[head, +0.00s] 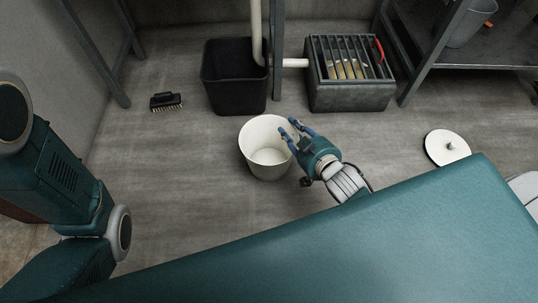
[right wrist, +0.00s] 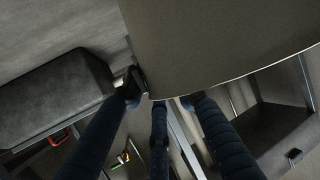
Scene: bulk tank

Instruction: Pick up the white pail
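The white pail (head: 265,161) stands upright on the grey floor, its open top facing up and its inside looking empty. My right gripper (head: 290,128) is at the pail's right rim, its blue fingers spread and overlapping the rim in the head view. In the right wrist view the dark fingers (right wrist: 163,96) are apart, with their tips by the edge of a large shaded surface that appears to be the pail (right wrist: 215,40). Whether they touch it I cannot tell. My left arm shows at the left, but its gripper is out of view.
A black bin (head: 232,92) and a grey slotted box (head: 350,95) stand behind the pail, with a white pipe between them. A brush (head: 166,101) lies at the left, a white round lid (head: 447,147) at the right. Metal shelving (head: 490,50) stands at the back right. Floor left of the pail is clear.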

